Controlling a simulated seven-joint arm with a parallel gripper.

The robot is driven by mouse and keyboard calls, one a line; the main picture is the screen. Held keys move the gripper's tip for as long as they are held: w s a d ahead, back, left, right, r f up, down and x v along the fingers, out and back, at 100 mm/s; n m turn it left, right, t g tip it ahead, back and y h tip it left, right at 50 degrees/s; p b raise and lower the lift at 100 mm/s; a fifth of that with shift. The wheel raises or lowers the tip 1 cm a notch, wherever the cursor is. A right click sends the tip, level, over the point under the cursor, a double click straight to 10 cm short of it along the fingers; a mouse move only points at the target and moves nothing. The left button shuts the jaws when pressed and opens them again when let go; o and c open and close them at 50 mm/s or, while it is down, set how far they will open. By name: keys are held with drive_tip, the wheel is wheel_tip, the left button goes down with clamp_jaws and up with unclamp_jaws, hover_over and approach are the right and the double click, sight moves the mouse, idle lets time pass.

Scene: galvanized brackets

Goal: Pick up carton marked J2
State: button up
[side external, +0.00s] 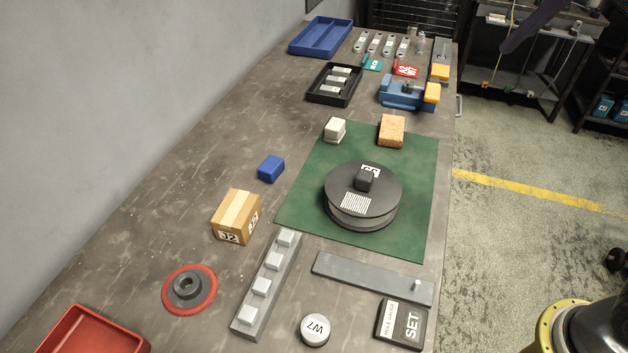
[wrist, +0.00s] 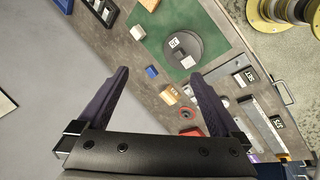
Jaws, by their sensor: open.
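The carton marked J2 (side external: 236,217) is a small tan cardboard box with a lighter tape strip and white J2 labels. It stands on the grey workbench left of the green mat in the side external view. In the wrist view the carton (wrist: 168,96) appears small, between the lines of my two fingers and well away from them. My gripper (wrist: 160,74) is open, with its dark fingers spread wide and nothing between them.
A blue block (side external: 271,168) sits just behind the carton. A red disc (side external: 189,289) and a grey bar with pegs (side external: 266,288) lie in front of it. A black turntable (side external: 362,195) stands on the green mat (side external: 297,205). Bare bench lies left of the carton.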

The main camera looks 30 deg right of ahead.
drive_tip(key=w+a+n, duration=0.4)
drive_tip(key=w+a, duration=0.4)
drive_tip(key=w, duration=0.1)
drive_tip(key=n+g, duration=0.3)
drive_tip(key=n, duration=0.4)
hover_over(236, 208)
drive_tip(key=s, duration=0.3)
drive_tip(key=s+d+f+x, duration=0.1)
drive_tip(key=s+x, duration=0.1)
drive_tip(key=x, duration=1)
drive_tip(key=s+x, duration=0.3)
drive_tip(key=x, duration=1.7)
drive_tip(key=d+x, duration=0.1)
drive_tip(key=x, duration=0.3)
drive_tip(key=shift+w+f, duration=0.2)
drive_tip(key=shift+f, duration=0.05)
drive_tip(key=shift+f, duration=0.25)
drive_tip(key=shift+c, duration=0.2)
drive_tip(key=c, duration=1.2)
drive_tip(key=shift+c, duration=0.6)
